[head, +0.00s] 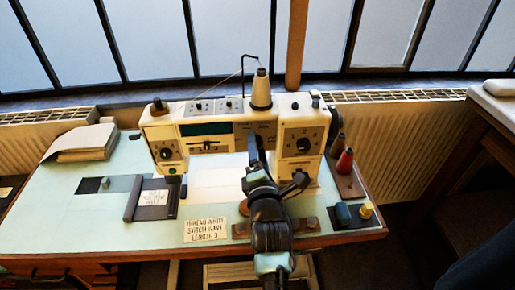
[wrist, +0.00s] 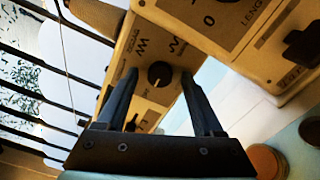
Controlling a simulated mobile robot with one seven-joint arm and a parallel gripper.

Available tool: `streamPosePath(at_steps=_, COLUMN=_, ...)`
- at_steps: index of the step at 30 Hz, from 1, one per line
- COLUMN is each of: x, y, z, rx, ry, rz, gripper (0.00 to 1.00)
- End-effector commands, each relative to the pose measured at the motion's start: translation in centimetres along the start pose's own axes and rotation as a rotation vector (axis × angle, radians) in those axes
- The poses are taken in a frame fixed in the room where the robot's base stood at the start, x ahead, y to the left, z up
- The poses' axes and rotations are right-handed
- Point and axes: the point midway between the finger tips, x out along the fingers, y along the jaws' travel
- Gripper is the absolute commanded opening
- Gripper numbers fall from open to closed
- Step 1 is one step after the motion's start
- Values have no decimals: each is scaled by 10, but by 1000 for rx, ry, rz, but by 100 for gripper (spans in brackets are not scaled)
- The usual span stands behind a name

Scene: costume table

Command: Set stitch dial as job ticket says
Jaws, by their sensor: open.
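The cream sewing machine (head: 230,128) stands on the pale green table. It has a dial at its left end (head: 166,153) and one at its right end (head: 303,144). The job ticket (head: 206,230) reads THREAD WHITE, STITCH WAVE, LENGTH 3. My gripper (head: 256,148) is in front of the machine. In the wrist view its two fingers are spread and empty, with the dark stitch dial (wrist: 159,74) seen between them. Zigzag and wave marks surround that dial; its exact setting is too small to tell. I cannot tell whether the fingers touch it. A LENGTH panel (wrist: 228,18) shows at upper right.
A white thread cone (head: 261,90) stands on top, its thread running to a hook. A red spool (head: 345,161) stands at right. A folded cloth stack (head: 86,143) lies at left. Small jars (head: 366,210) stand at front right. A dark-edged card (head: 153,198) lies left of the machine.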

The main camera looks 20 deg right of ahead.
Motion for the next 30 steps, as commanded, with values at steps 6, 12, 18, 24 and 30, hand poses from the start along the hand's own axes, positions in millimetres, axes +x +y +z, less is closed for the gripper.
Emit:
streamPosePath(at_steps=6, x=0, y=0, z=0, rx=0, ry=0, rz=0, gripper=43)
streamPosePath(at_steps=12, x=0, y=0, z=0, rx=0, ry=0, rz=0, gripper=7)
streamPosePath(at_steps=18, x=0, y=0, z=0, rx=1, ry=0, rz=0, gripper=0)
streamPosePath(at_steps=24, x=0, y=-1, z=0, rx=27, ry=0, rz=0, gripper=0)
streamPosePath(at_steps=30, x=0, y=-2, z=-1, rx=119, ry=-1, rz=0, gripper=0)
